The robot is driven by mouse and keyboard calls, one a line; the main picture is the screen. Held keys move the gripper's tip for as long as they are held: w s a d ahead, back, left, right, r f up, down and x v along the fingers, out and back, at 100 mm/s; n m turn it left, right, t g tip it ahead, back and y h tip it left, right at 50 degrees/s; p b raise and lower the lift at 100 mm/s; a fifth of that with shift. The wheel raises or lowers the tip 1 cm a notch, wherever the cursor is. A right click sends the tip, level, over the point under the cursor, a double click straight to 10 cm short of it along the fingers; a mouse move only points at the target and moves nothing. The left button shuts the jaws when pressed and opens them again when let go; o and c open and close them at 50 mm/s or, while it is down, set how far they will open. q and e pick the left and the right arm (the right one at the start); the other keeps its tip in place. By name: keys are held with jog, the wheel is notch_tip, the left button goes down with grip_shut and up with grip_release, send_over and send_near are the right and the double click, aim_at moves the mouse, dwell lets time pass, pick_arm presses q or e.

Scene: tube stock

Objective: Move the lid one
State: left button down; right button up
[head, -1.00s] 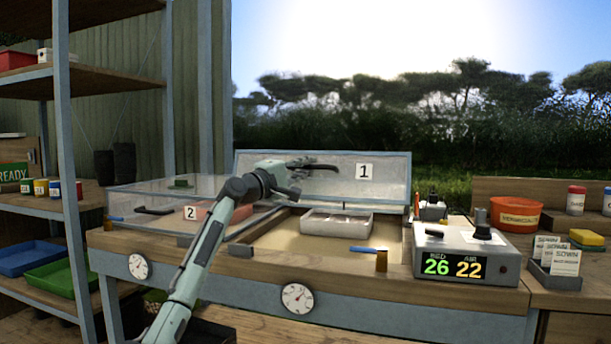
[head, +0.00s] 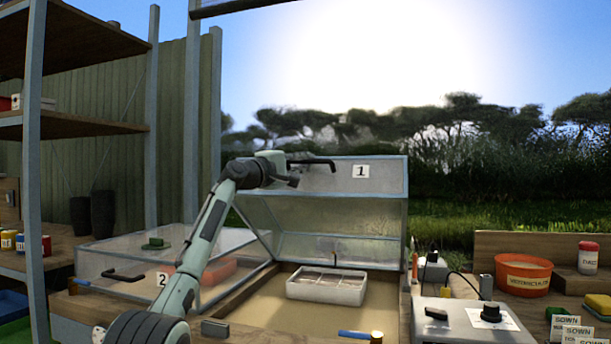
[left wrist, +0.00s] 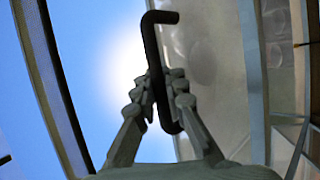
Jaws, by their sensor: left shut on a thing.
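My left gripper (head: 293,168) is shut on this handle. In the left wrist view the fingers (left wrist: 158,98) close around the bent black handle (left wrist: 152,50), with the pale lid panel (left wrist: 205,95) to the right. My right gripper is out of view.
Lid two (head: 215,262) lies closed on the left. Under lid one, a grey tray (head: 330,288) sits on the sandy bed (head: 300,318). A blue-handled tool (head: 355,335) lies at the front rim. A control box (head: 470,325) and orange bowl (head: 522,274) stand on the right.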

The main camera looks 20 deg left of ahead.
pick_arm(q)
jog(key=shift+w+r, duration=0.3)
jog(key=shift+r, duration=0.25)
jog(key=c, duration=1.6)
grip_release()
jog(key=shift+s, duration=0.1)
jog(key=shift+o, duration=0.2)
jog(key=shift+f, duration=0.1)
jog(key=shift+a, duration=0.1)
jog(key=shift+s+a+f, duration=0.1)
jog(key=shift+s, duration=0.15)
jog(key=v, duration=1.1)
